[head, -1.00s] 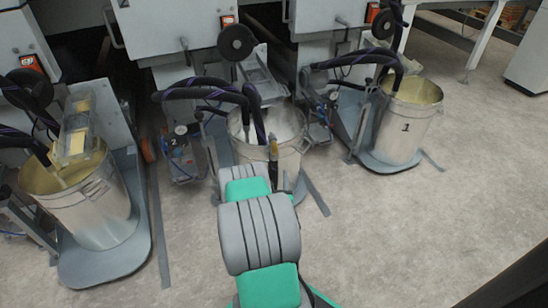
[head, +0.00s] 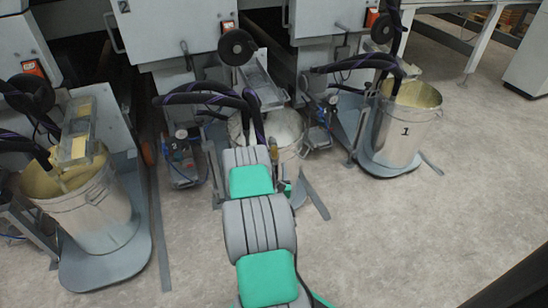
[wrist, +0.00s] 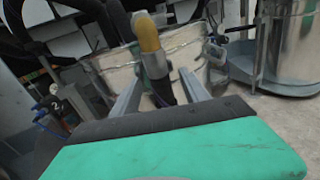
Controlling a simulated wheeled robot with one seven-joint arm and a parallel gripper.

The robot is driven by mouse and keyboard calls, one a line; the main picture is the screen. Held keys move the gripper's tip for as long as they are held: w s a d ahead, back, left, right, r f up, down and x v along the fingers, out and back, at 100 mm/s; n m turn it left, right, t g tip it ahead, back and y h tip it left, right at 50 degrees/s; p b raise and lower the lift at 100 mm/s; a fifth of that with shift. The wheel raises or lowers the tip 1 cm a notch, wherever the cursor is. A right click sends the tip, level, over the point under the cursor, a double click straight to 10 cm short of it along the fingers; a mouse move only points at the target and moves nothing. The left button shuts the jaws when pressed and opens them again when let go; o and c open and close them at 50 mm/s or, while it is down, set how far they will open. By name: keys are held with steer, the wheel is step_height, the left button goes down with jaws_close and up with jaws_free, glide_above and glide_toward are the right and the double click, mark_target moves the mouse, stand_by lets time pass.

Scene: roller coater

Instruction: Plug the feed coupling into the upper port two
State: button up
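The feed coupling, apparently the yellow-and-grey metal piece (wrist: 151,48) with a dark lower part, stands nearly upright in front of a bucket in the wrist view. In the head view its top (head: 274,150) shows just right of my arm. My gripper (wrist: 160,78) is open, one finger on each side of the coupling's lower part, with visible gaps. In the head view my arm hides most of the gripper. A panel marked 2 (head: 174,147), with a gauge, stands left of the middle bucket; it also shows in the wrist view (wrist: 57,105). I cannot make out its separate ports.
The middle bucket (head: 290,160) is directly behind the coupling. Bucket 1 (head: 398,145) stands right and another bucket (head: 98,220) stands left, each on a grey base. Black hoses (head: 205,95) arch above the panel. The floor at front right is clear.

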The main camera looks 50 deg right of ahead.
jaws_close()
stand_by(0.3)
stand_by(0.3)
